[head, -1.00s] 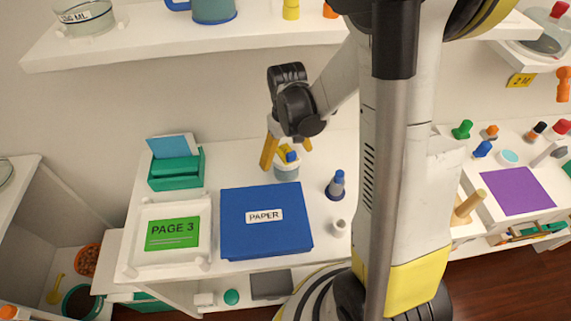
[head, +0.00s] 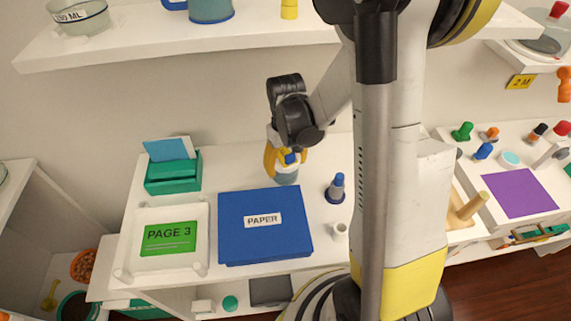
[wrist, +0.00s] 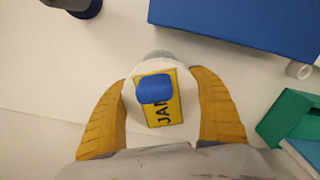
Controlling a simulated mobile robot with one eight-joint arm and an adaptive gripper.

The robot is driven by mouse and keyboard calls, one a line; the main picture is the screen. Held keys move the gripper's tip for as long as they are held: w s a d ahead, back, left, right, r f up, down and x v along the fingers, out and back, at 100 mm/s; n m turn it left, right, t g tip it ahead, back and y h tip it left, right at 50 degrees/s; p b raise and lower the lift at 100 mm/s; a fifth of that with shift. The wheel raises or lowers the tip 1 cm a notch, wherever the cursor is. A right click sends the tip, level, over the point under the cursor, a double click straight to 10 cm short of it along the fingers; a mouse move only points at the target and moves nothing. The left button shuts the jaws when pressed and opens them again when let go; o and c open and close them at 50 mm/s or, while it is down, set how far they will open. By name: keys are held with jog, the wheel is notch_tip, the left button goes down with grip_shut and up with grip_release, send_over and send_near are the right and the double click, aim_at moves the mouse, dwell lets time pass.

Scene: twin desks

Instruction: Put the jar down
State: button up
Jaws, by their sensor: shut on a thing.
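The jar (head: 287,174) stands on the desk behind the blue paper box, with a pale body and a blue knob on its lid. In the wrist view its white lid (wrist: 127,100) carries a yellow label, partly covered by the blue knob, with the letters "JA" showing. My gripper (head: 286,160) is shut on the jar from above, with a yellow finger at each side. In the wrist view the fingers (wrist: 160,112) flank the lid. The jar looks to be at desk height; whether its base touches is hard to tell.
The blue PAPER box (head: 240,243) lies just in front of the jar. A green card box (head: 172,176) and a white tray (head: 190,253) stand to the left. A blue-capped bottle (head: 336,188) and a small white cup (head: 340,230) stand to the right. A shelf (head: 120,44) hangs above.

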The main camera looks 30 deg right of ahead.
aim_at(288, 156)
jog(key=shift+r+p, duration=1.05)
jog(key=shift+r, duration=0.65)
jog(key=shift+s+d, duration=0.1)
jog(key=shift+d, duration=0.15)
jog(key=s+d+p, duration=0.1)
jog(key=s+d, duration=0.1)
jog(key=d, duration=0.3)
jog(key=s+d+p, duration=0.1)
jog(key=s+d, duration=0.1)
jog(key=d, duration=0.3)
jog(key=s+d+p, duration=0.1)
jog(key=s+d, duration=0.1)
jog(key=d, duration=0.4)
jog(key=shift+s+d+p, duration=0.1)
jog(key=shift+s+p, duration=0.25)
jog(key=shift+p, duration=0.05)
